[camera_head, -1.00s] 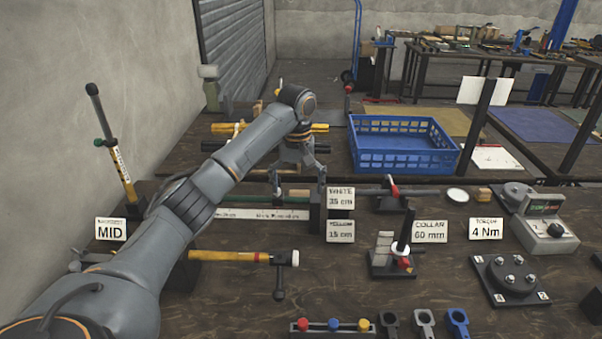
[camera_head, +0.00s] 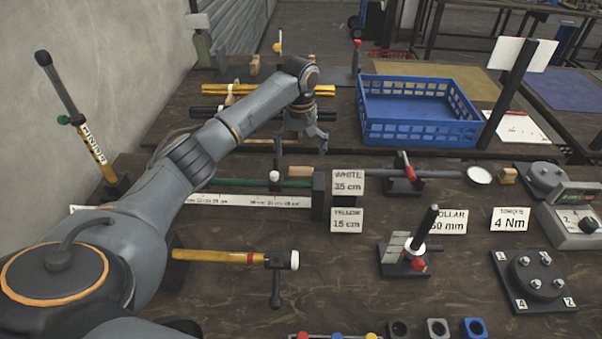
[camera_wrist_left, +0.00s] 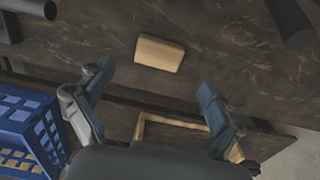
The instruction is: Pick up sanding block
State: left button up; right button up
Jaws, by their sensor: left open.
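A small tan wooden block, which looks like the sanding block (camera_head: 299,171), lies on the dark workbench near its back edge, beside the white label sign. It also shows in the left wrist view (camera_wrist_left: 159,53), above the fingers and apart from them. My left gripper (camera_head: 303,135) is open and empty, just behind the block in the head view. In the left wrist view its fingers (camera_wrist_left: 153,88) are spread wide with nothing between the tips. My right gripper is not in view.
A blue basket (camera_head: 418,137) stands to the right of my left gripper. A dark post (camera_head: 318,195) and a green rod (camera_head: 240,184) are close to the block. Another wooden block (camera_head: 507,175) sits at the right.

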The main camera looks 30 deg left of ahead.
aim_at(301, 171)
pick_arm(q)
jog(key=shift+f+p, duration=0.3)
jog(key=shift+f, duration=2.85)
jog(key=shift+d, duration=0.1)
jog(key=c, duration=1.2)
